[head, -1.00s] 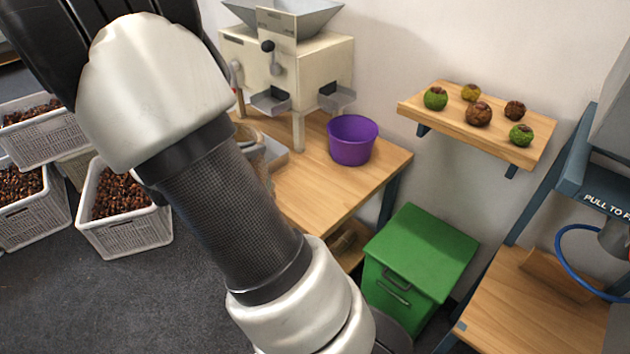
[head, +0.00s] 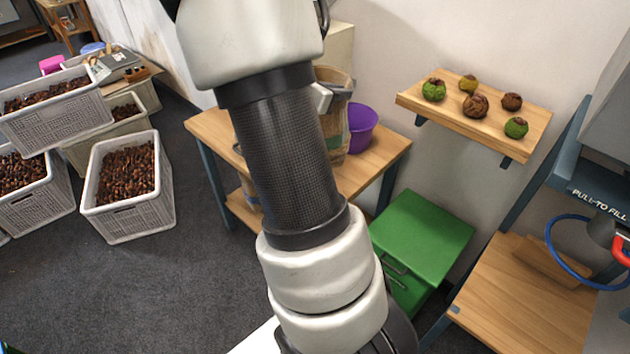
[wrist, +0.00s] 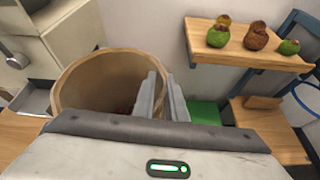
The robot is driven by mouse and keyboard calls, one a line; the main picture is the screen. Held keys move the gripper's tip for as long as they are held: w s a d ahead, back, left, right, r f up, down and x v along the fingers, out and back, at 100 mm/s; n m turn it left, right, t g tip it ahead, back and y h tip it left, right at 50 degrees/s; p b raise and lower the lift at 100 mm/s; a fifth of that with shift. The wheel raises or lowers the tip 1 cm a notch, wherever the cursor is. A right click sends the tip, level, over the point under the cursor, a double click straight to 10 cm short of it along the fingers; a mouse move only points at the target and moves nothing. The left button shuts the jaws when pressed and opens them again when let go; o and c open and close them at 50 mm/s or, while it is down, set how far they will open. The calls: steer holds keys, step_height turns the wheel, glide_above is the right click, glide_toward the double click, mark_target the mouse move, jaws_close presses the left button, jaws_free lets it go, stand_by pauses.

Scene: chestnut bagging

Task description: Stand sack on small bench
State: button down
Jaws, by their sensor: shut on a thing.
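My gripper (wrist: 165,98) is shut on the rim of the brown sack (wrist: 75,85), on the right side of its open mouth. One finger appears inside the mouth and one outside. In the head view the sack (head: 337,80) is upright and largely hidden behind my arm, in front of the purple tub. I cannot tell whether its base touches the bench below. A wooden-topped bench with blue legs (head: 205,125) stands behind my arm. Another low wooden top (head: 525,300) is at the lower right, below the "PULL TO FILL" machine.
The purple tub (head: 362,127) stands on the left bench. A green cabinet (head: 425,230) stands between the two wooden tops. A wall shelf (head: 480,115) holds several husks and balls. A blue hose (head: 560,270) loops over the right bench. Crates of chestnuts (head: 125,185) stand on the floor at left.

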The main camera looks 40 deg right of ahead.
steer(key=d+b, duration=0.1)
steer(key=b, duration=0.3)
steer(key=shift+d+f, duration=0.1)
steer(key=shift+d, duration=0.3)
step_height(320, 180, down, 9)
steer(key=b, duration=0.3)
steer(key=shift+f+b, duration=0.2)
steer(key=shift+b, duration=0.2)
steer(key=shift+f, duration=0.1)
steer(key=shift+f, duration=0.15)
steer(key=c, duration=1.8)
jaws_free()
